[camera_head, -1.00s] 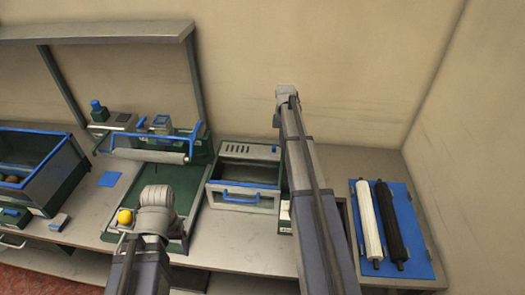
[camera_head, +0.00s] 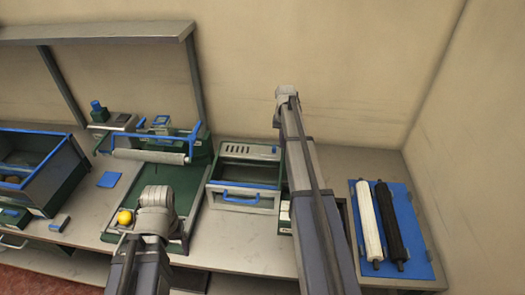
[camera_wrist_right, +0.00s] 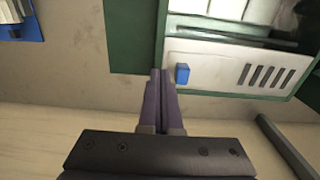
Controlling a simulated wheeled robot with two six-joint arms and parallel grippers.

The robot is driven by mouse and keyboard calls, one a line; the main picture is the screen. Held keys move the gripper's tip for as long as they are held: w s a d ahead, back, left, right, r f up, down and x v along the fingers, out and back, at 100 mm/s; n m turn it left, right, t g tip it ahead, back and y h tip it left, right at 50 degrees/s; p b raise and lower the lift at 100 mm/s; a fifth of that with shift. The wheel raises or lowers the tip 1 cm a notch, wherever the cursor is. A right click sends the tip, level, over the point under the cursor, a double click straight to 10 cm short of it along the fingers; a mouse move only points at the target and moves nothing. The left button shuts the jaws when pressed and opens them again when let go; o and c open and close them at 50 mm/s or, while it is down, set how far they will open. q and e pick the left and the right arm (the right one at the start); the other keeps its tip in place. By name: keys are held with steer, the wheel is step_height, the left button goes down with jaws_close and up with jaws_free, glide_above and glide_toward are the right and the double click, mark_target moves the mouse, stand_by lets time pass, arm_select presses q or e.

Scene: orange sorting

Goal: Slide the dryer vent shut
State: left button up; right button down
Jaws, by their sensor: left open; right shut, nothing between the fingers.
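The dryer (camera_head: 216,172) is a green and grey box with a blue-handled front drawer, standing mid-table in the head view. Its vent (camera_head: 248,151) is a pale slotted panel on top; the slots look dark. In the right wrist view the vent panel (camera_wrist_right: 225,67) shows several slots beside a blue knob (camera_wrist_right: 182,74). My right gripper (camera_wrist_right: 160,73) is shut and empty, its tips close beside the knob on its left in that view; contact is not clear. In the head view my right arm hides it. My left gripper (camera_head: 156,197) is over the green tray, away from the dryer; its fingers are largely hidden.
A yellow ball (camera_head: 125,217) is beside my left wrist. A green tray (camera_head: 198,205) lies left of the dryer. A blue mat (camera_head: 417,262) with a white and a black roller is at the right. A blue-rimmed bin (camera_head: 63,190) stands at far left.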

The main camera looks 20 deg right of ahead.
mark_target(252, 150)
steer(key=shift+f, duration=0.2)
stand_by(0.5)
steer(key=shift+f+b, duration=1.15)
steer(key=shift+b, duration=0.2)
steer(key=shift+w+a, duration=1.1)
steer(key=shift+a, duration=0.65)
steer(key=shift+w+a, duration=1.05)
steer(key=shift+a, duration=0.75)
steer(key=shift+w+a, duration=1.1)
steer(key=shift+a, duration=0.65)
step_height(252, 150, up, 7)
steer(key=d+p, duration=0.1)
steer(key=p, duration=0.6)
steer(key=shift+s, duration=0.3)
